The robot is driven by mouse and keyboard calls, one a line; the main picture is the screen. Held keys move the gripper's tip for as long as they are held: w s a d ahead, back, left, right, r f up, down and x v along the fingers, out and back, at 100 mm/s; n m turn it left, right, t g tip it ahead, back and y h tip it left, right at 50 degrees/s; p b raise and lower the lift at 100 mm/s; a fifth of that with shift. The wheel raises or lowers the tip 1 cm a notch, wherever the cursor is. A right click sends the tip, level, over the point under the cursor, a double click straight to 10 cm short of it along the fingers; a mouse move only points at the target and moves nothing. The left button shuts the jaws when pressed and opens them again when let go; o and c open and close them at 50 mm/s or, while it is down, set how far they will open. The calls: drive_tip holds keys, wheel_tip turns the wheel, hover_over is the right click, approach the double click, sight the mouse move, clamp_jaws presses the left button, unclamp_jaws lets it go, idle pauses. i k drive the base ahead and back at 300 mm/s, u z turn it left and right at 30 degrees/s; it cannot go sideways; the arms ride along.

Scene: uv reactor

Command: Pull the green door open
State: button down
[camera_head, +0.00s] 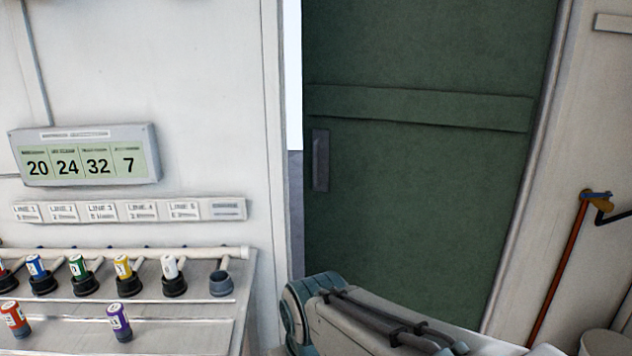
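The green door (430,200) stands upright right of centre, with a raised band across its upper part. A dark grey upright handle (320,160) sits near its left edge. A narrow gap shows between the door's left edge and the white frame, bright above and grey below. Part of my arm shows at the bottom centre, in front of the door's lower part. My gripper is not in view, so I cannot see whether it is open or shut, or whether it touches the door.
At the left, a shelf (210,341) bears several coloured vials in dark holders and two loose ones. A number display (85,155) hangs above it. At the right, a red-handled tool (562,268) hangs by the wall above a pale bin (604,344).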

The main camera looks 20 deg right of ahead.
sight(419, 116)
drive_tip(key=z, duration=0.35)
drive_tip(key=k, duration=0.4)
drive_tip(key=z, duration=1.05)
drive_tip(key=i, duration=1.65)
drive_tip(key=u, duration=1.15)
drive_tip(key=i, duration=0.25)
drive_tip(key=u, duration=0.15)
